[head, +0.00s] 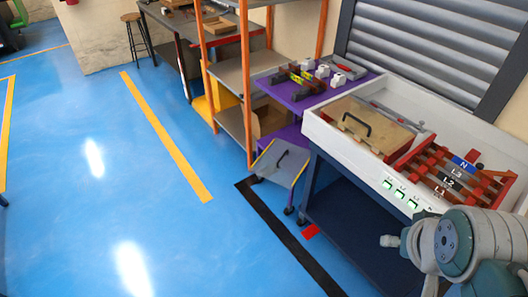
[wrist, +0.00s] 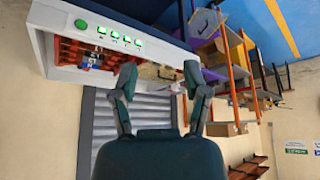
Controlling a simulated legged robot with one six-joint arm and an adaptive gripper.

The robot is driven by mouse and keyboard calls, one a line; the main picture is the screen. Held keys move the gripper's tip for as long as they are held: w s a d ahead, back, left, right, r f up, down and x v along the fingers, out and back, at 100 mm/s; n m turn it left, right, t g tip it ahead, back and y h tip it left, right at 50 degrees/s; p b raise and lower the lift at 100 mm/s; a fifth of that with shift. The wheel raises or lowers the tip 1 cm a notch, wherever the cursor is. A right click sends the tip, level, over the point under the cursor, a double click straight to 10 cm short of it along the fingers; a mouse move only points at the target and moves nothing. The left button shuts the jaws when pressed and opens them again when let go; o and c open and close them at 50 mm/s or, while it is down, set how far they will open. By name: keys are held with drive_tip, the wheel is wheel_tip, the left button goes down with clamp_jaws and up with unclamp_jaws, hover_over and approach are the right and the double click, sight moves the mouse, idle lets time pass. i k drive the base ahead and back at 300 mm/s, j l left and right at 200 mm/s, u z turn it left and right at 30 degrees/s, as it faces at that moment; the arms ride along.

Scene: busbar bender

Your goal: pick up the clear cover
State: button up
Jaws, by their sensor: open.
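A pale, see-through-looking panel with a dark handle, likely the clear cover (head: 287,176), leans tilted near the floor beside the purple cart in the head view. It also shows small at the top of the wrist view (wrist: 204,22). A tan board with a black handle (head: 350,112) lies in the white tray; I cannot tell whether it has a clear sheet. My gripper (wrist: 160,72) is open and empty in the wrist view, with the tray behind its fingers, apart from both. The head view shows only my arm at lower right, not the fingers.
The white tray (head: 345,146) on a dark blue bench also holds red bars labelled L1, L2, L3 and N (head: 450,177). A purple cart (head: 297,101) and an orange-post shelf (head: 245,80) stand behind. The blue floor (head: 110,180) at left is clear.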

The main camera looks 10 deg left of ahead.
sight(283, 163)
drive_tip(key=i+j, duration=0.35)
drive_tip(key=j, duration=0.15)
drive_tip(key=i+j+u, duration=0.15)
drive_tip(key=i+j, duration=0.15)
drive_tip(key=j, duration=0.25)
drive_tip(key=i+j, duration=0.35)
drive_tip(key=j, duration=0.15)
drive_tip(key=i+j+u, duration=0.2)
drive_tip(key=i+j, duration=0.5)
drive_tip(key=i, duration=0.35)
